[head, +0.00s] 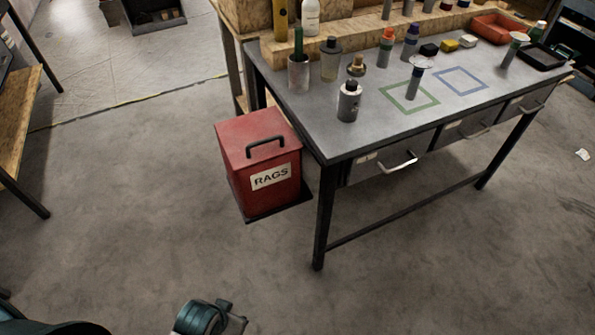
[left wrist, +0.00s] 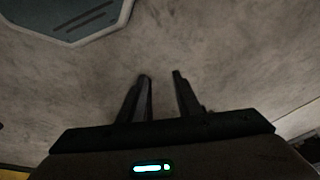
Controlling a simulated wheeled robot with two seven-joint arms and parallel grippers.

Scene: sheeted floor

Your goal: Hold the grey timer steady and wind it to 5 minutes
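I cannot pick out a grey timer for certain. A small grey container with a black cap (head: 348,104) stands upright near the left front part of the metal table (head: 325,135) in the head view; I see no dial marks on it. My left gripper (left wrist: 161,76) shows in the left wrist view with its two dark fingers apart and nothing between them, above bare floor. In the head view only teal and grey parts of my arm show at the bottom edge, well away from the table. My right gripper is in neither view.
A red rags bin (head: 262,165) stands left of the table. Green (head: 409,110) and blue (head: 483,90) outlined squares mark the tabletop, with a flared-top object (head: 420,64) by the green one. Bottles crowd the back. Drawer handles (head: 400,163) jut from the front. The near floor is clear.

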